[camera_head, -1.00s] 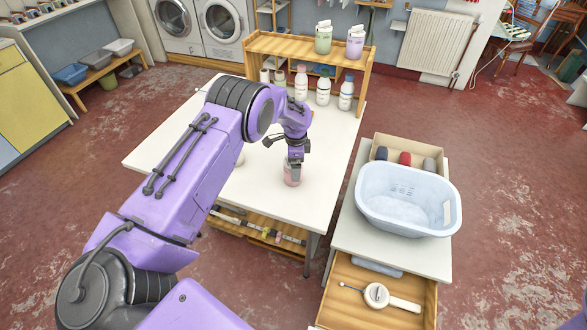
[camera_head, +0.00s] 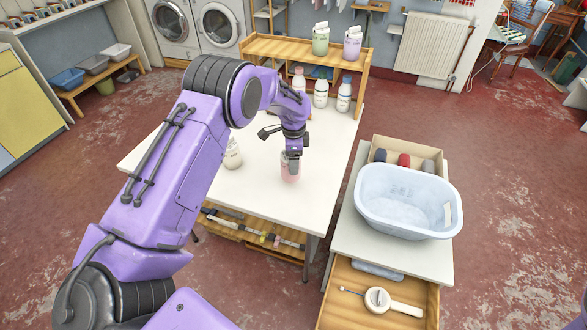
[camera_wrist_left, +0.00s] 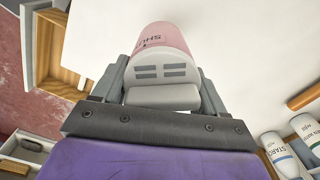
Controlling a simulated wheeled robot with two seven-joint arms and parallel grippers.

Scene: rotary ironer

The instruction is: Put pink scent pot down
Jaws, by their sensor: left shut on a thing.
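The pink scent pot (camera_head: 290,167) is a small pink container with a pale band and dark lettering. My left gripper (camera_head: 292,160) is shut on it from above, over the white table (camera_head: 262,205) near its right part. In the left wrist view the pot (camera_wrist_left: 163,40) sits between the two fingers of the left gripper (camera_wrist_left: 162,88). I cannot tell whether its base touches the table top. My right gripper is not in view.
A cream bottle (camera_head: 232,153) stands on the table left of the pot. A pale blue tub (camera_head: 408,212) is on the cabinet at right, above an open drawer (camera_head: 345,308). The table front is clear.

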